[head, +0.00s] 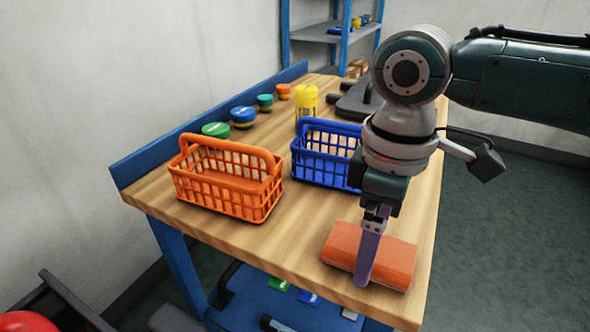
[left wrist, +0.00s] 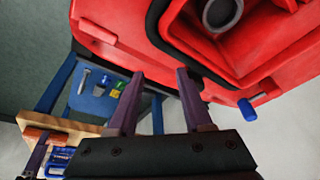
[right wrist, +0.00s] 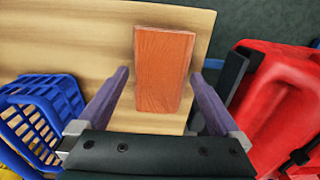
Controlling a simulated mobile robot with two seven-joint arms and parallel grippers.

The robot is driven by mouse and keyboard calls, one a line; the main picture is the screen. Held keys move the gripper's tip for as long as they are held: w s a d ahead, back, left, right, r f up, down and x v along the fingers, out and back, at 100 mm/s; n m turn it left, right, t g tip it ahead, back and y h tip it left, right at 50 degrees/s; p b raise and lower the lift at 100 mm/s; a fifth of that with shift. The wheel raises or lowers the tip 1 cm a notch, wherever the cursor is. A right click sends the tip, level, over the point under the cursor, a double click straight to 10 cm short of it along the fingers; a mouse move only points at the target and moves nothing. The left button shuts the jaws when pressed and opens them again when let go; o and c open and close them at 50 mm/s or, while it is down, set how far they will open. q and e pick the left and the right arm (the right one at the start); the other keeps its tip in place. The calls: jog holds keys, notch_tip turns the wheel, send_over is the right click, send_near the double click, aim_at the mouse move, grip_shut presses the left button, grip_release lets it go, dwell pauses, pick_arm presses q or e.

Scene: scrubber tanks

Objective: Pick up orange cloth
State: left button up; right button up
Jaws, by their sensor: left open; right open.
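The orange cloth (head: 396,262) is a thick folded block lying on the wooden workbench (head: 240,240), near its front right corner. My right gripper (head: 366,278) points down at the cloth in the head view and hides part of it. In the right wrist view the cloth (right wrist: 163,70) lies between and beyond the two open fingers of my right gripper (right wrist: 160,95). I cannot tell whether the fingers touch it. My left gripper (left wrist: 158,88) is open and empty in its own wrist view, beside a red machine body (left wrist: 190,40). It is not in the head view.
An orange basket (head: 228,180) and a blue basket (head: 325,155) stand on the bench left of and behind the cloth. Several lidded tubs, a yellow canister (head: 306,102) and a dark grey tool (head: 358,100) sit farther back. A blue shelf (head: 318,32) stands behind.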

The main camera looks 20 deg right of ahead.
jog(key=shift+f, duration=0.1)
jog(key=shift+c, duration=0.2)
pick_arm(q)
jog(key=shift+w, duration=0.1)
pick_arm(e)
jog(key=c, duration=1)
jog(key=shift+c, duration=0.2)
pick_arm(q)
notch_tip(320, 180, up, 4)
jog(key=p, duration=0.4)
pick_arm(e)
notch_tip(320, 180, up, 20)
